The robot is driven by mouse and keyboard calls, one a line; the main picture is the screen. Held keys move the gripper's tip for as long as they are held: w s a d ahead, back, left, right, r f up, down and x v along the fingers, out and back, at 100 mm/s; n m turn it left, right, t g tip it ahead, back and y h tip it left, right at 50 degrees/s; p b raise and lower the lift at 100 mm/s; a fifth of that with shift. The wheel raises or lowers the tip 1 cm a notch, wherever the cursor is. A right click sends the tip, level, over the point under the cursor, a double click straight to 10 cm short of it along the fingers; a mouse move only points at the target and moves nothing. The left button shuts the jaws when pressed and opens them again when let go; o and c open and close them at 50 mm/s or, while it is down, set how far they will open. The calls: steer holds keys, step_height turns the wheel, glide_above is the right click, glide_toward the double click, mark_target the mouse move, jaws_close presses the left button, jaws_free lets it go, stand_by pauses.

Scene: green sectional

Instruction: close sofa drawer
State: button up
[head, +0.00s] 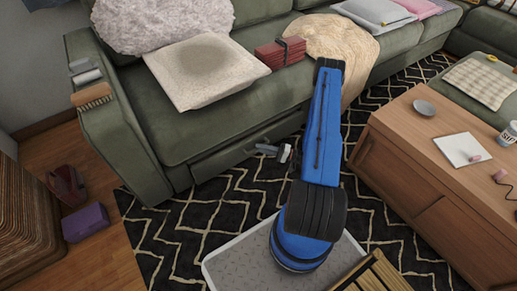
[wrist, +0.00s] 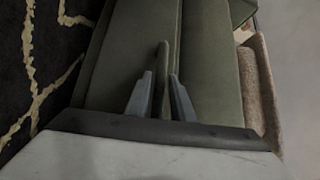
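The sofa drawer (head: 225,160) is a long green front low in the base of the green sofa (head: 165,125). It seems to stand out a little from the base, but how far is hard to tell. My gripper (head: 264,149) is low in front of the drawer, near its handle (head: 250,148). In the wrist view my gripper (wrist: 161,76) has its two grey fingers apart, one on each side of a thin olive bar (wrist: 163,65), likely the handle. Gaps show beside the bar, so the fingers do not look closed on it.
A wooden coffee table (head: 430,185) stands to the right. A patterned black rug (head: 180,225) covers the floor before the sofa. Cushions (head: 205,72) and red books (head: 280,53) lie on the seat. A purple box (head: 86,222) is at the left.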

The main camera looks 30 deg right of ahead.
mark_target(255, 143)
steer(key=shift+x, duration=0.85)
jaws_close()
steer(key=shift+w, duration=2.05)
jaws_free()
steer(key=v, duration=1.7)
steer(key=shift+s+d, duration=0.2)
